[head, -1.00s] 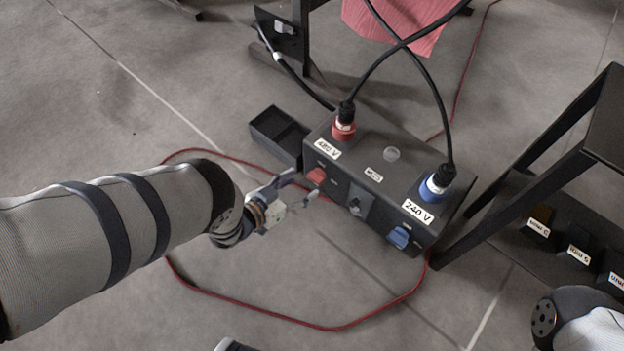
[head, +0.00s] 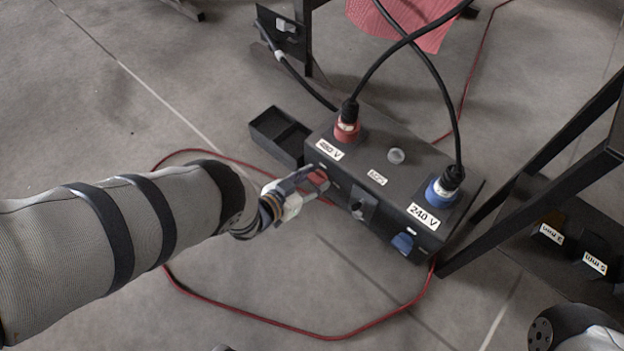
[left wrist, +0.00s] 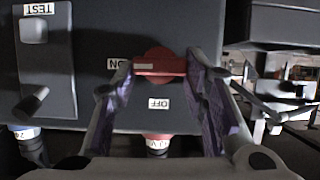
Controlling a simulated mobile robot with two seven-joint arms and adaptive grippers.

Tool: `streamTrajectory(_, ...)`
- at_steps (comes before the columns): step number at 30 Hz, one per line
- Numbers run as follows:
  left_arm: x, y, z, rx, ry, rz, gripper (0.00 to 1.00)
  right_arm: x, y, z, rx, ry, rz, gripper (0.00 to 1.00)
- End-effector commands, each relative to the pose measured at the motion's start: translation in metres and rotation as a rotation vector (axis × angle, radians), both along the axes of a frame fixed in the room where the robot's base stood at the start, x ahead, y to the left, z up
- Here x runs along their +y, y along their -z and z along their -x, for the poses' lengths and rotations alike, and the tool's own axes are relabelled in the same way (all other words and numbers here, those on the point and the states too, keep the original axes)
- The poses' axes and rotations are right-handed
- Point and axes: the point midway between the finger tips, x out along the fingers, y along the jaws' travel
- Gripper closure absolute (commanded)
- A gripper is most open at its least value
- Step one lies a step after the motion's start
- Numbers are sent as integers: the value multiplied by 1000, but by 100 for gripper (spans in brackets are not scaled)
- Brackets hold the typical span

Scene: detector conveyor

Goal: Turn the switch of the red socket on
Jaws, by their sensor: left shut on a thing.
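The red socket's switch (head: 318,179) is on the front face of the dark power box (head: 375,178), below the 480 V label and red plug (head: 347,126). In the left wrist view, which shows the labels upside down, the red switch handle (left wrist: 160,66) lies level between my fingertips, in line with the ON label (left wrist: 122,63). The OFF label (left wrist: 158,103) is below it there. My left gripper (head: 306,185) is shut on the handle; it also shows in the left wrist view (left wrist: 160,68).
A blue plug (head: 444,187) and blue switch (head: 402,242) are on the box's right side, with a dark middle switch (head: 360,210) between. A black open tray (head: 279,134) stands left of the box. A red cable (head: 300,331) loops on the floor.

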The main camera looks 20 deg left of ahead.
Motion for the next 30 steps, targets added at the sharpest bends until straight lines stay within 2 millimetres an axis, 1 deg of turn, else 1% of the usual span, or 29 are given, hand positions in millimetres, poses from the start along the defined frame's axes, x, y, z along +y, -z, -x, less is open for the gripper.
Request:
streamTrajectory(3, -1, 0, 1, -14, -2, -46, 88, 0, -1, 0, -1, 0, 0, 60)
streamTrajectory(10, -1, 1, 1, -15, 0, -51, 88, 0, 0, 0, -1, 0, 0, 60)
streamTrajectory(11, -1, 1, 1, -15, 0, -51, 56, 0, 0, 0, -1, 0, 0, 60)
streamTrajectory(12, 0, 1, 1, -15, 0, -51, 47, 0, 0, 0, -1, 0, 0, 60)
streamTrajectory(13, -1, 1, 1, -15, 0, -50, 40, 0, 0, 0, -1, 0, 0, 60)
streamTrajectory(22, 0, 0, 1, -16, -1, -49, 40, 0, 0, 0, 0, 1, 1, 60)
streamTrajectory(24, 1, -1, 4, -16, -1, -49, 40, 0, 0, 0, 0, 1, 1, 60)
streamTrajectory(28, 7, -8, 20, -12, -1, -50, 40, 0, 0, 0, 0, 1, 1, 60)
streamTrajectory(30, 13, -14, 35, -11, -2, -52, 40, 0, 0, 0, 0, 1, 1, 60)
